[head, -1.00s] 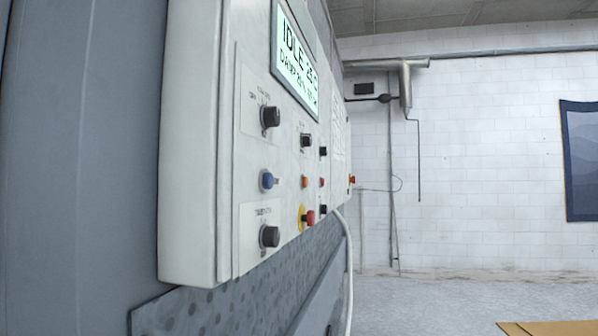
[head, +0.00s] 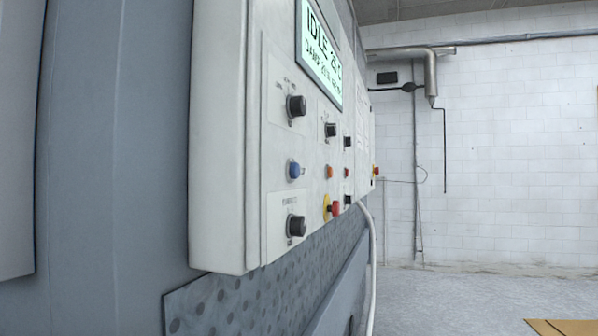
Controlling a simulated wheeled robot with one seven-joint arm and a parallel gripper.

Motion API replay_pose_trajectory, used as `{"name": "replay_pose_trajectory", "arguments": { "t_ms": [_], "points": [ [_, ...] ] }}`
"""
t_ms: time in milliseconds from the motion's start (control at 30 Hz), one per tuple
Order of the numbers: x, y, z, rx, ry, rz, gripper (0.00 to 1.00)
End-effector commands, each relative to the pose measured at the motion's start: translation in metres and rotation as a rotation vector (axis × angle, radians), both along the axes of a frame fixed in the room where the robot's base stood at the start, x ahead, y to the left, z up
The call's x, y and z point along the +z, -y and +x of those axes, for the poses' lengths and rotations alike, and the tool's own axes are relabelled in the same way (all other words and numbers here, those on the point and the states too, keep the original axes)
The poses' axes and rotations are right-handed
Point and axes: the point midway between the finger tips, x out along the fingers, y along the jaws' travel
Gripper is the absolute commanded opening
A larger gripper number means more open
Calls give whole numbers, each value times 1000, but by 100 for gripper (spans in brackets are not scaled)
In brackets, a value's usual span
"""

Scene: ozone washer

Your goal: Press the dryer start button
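A white control panel (head: 219,150) stands out from a grey machine and is seen at a steep angle in the head view. A lit display (head: 321,62) at its top reads "IDLE" with smaller text below. A blue button (head: 294,170) sits at mid height, between an upper black knob (head: 296,106) and a lower black knob (head: 296,226). Small orange-red buttons (head: 329,172) lie farther along. A red stop button on a yellow base (head: 334,206) is lower down. I cannot read which button is the dryer start. My gripper is not in view.
The grey machine body (head: 110,150) fills the left side. A white hose (head: 370,260) hangs below the panel. The grey floor (head: 450,300) to the right is open, with a brown flat item (head: 565,328) at the lower right corner. A white brick wall (head: 510,150) with pipes stands behind.

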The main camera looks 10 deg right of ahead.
Motion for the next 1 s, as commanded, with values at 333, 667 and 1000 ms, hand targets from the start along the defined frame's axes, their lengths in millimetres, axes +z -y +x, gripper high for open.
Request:
{"name": "replay_pose_trajectory", "arguments": {
  "t_ms": [333, 667, 1000],
  "points": [
    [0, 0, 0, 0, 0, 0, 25],
    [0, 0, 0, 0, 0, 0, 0],
    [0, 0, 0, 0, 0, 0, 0]
  ]
}}
